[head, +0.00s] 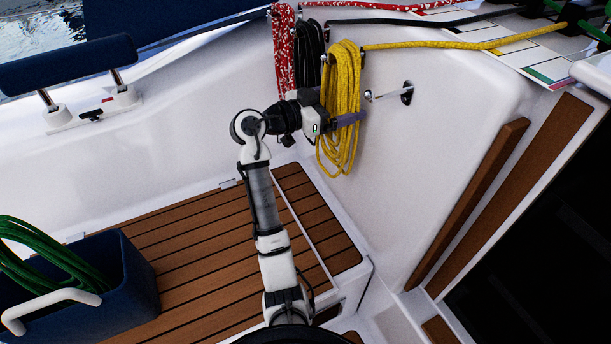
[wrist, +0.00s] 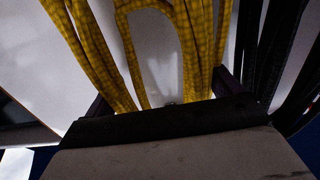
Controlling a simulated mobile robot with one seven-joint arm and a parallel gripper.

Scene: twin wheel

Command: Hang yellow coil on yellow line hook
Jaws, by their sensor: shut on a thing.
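The yellow coil (head: 345,80) hangs upright in long loops against the white cockpit wall, just right of the black coil. A yellow line (head: 430,46) runs from its top to the right. My gripper (head: 343,121) reaches it from the left and is shut on the coil around its middle. In the wrist view the yellow coil (wrist: 192,45) passes between the fingers (wrist: 160,95). A small metal hook (head: 324,59) shows at the coil's upper left edge. I cannot tell whether the top of the coil rests on a hook, since rope covers that spot.
A red-and-white coil (head: 284,50) and a black coil (head: 310,55) hang close on the left. A metal fitting with a dark base (head: 406,93) sticks out of the wall at right. A blue bin (head: 130,270) with green rope (head: 50,262) stands at lower left.

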